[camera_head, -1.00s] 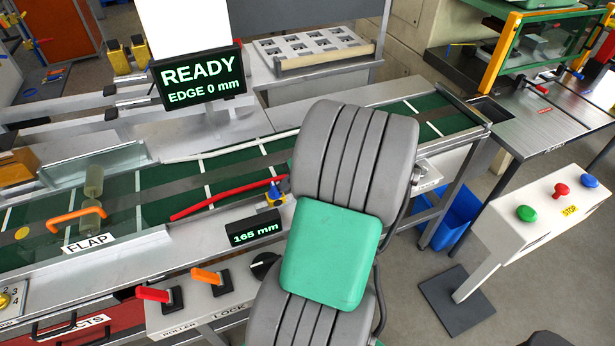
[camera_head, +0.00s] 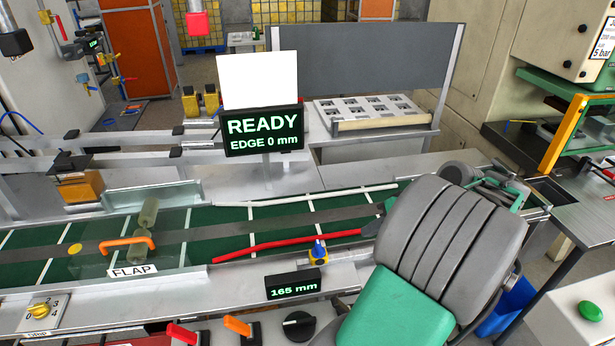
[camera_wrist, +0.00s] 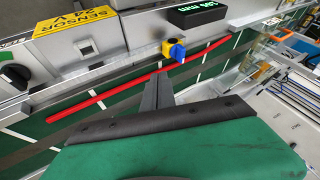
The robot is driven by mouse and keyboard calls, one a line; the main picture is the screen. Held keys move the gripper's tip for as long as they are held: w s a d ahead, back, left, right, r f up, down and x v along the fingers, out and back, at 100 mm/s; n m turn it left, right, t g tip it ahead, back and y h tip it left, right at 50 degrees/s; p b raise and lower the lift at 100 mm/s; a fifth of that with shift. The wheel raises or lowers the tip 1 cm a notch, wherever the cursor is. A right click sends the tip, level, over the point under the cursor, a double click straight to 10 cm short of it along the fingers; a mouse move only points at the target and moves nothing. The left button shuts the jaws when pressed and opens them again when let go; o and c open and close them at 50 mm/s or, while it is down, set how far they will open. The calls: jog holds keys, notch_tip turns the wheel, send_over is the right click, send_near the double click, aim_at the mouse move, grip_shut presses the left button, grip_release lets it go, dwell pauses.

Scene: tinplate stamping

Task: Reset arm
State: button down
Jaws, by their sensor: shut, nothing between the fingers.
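My arm is the only thing the task names. Its grey and green links cover the lower right of the head view and hide part of the conveyor's right end. My gripper (camera_wrist: 158,90) shows in the wrist view as two dark fingers close together with nothing between them, above the green belt. In the head view it is mostly hidden behind my arm.
The green conveyor belt (camera_head: 295,232) carries a red rod (camera_head: 285,246). A blue-and-yellow knob (camera_head: 319,252) and a 165 mm display (camera_head: 296,285) sit along its front edge. A READY screen (camera_head: 262,131) stands behind it. An orange-handled flap (camera_head: 127,243) is at left.

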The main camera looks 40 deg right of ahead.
jog(key=s+a+f+m+g+h, duration=0.15)
jog(key=s+f+m+g, duration=0.25)
jog(key=s+f+m, duration=0.5)
jog(key=w+a+r+n, duration=0.3)
jog(key=w+a+n, duration=0.1)
jog(key=a, duration=0.5)
jog(key=w+a+r+n+t+h, duration=0.1)
jog(key=w+a+r+n, duration=0.3)
jog(key=a, duration=0.6)
jog(key=w+a+r+n, duration=0.3)
jog(key=w+a+n, duration=0.1)
jog(key=a, duration=0.6)
jog(key=shift+w+a+r+n+h, duration=0.2)
jog(key=shift+r+n+h, duration=0.15)
jog(key=shift+n, duration=0.15)
